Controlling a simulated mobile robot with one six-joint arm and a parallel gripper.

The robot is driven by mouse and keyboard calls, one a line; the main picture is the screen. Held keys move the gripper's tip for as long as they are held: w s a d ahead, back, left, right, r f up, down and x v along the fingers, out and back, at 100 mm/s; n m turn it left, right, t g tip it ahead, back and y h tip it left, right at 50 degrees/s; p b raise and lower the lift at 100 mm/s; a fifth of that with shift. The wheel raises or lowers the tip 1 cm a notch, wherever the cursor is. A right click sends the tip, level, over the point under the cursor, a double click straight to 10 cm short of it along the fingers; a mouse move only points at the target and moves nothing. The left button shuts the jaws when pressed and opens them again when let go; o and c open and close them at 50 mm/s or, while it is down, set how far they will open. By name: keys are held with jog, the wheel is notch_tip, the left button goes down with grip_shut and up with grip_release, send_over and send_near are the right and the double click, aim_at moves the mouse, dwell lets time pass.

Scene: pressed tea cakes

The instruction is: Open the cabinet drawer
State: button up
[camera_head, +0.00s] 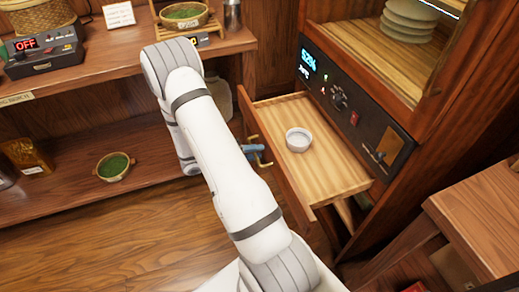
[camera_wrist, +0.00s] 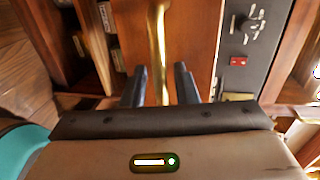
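The cabinet drawer (camera_head: 335,178) stands pulled out from the cabinet, and its pale wooden inside shows in the head view. A small white cup (camera_head: 298,140) sits in it. The brass handle (camera_head: 266,158) is on the drawer's front; in the wrist view the handle (camera_wrist: 158,30) runs down between my two fingers. My gripper (camera_wrist: 160,85) is at the handle, with a dark finger on each side and narrow gaps showing between fingers and brass. In the head view my gripper (camera_head: 254,150) is partly hidden behind my arm.
A control panel (camera_head: 345,100) with a lit display is above the drawer, below a shelf of stacked plates (camera_head: 408,22). A wooden shelf unit (camera_head: 110,85) stands at the left with bowls of green tea. A wooden stool or table (camera_head: 480,215) is at the right.

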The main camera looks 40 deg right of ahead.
jog(key=shift+w, duration=0.1)
jog(key=p+v, duration=0.1)
jog(key=v, duration=0.6)
jog(key=shift+a, duration=0.4)
jog(key=shift+w, duration=0.1)
jog(key=s+a+r+m+t+y+p, duration=0.2)
jog(key=s+a+r+m+y+p, duration=0.2)
jog(key=r+m, duration=0.6)
jog(key=s+a+r+m+t+y+p, duration=0.3)
jog(key=s+a+r+m+y+p, duration=0.2)
jog(key=r+m, duration=0.6)
jog(key=s+a+r+m+t+y+p, duration=0.2)
jog(key=s+a+r+m+y+p, duration=0.2)
jog(key=r+m, duration=0.7)
notch_tip(320, 180, up, 5)
jog(key=shift+s+a+f+y, duration=0.1)
jog(key=shift+s+a+y, duration=0.4)
jog(key=shift+a+y, duration=0.55)
